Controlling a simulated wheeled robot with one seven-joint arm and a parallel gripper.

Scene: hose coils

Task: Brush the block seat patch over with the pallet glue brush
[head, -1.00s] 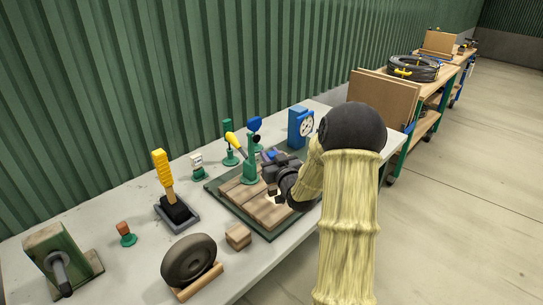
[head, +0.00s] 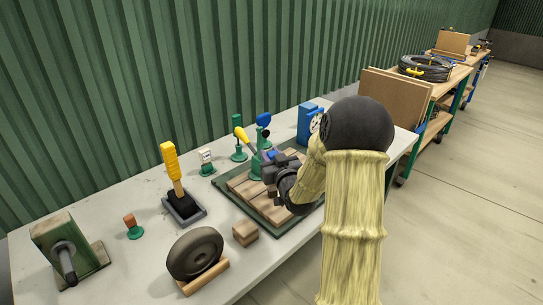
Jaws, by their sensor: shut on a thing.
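My gripper (head: 270,173) is low over the wooden pallet boards (head: 245,188), pointing left, beside a green post. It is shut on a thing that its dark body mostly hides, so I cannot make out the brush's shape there. The block seat patch cannot be made out; my gripper covers part of the boards. A small wooden block (head: 245,232) sits in front of the pallet.
A black wheel (head: 195,253) on a wooden cradle stands at the front. A green bracket (head: 58,240) is at the left, an orange-topped peg (head: 131,225) near it. A blue gauge (head: 308,122) stands behind the pallet. Bare tabletop lies between these.

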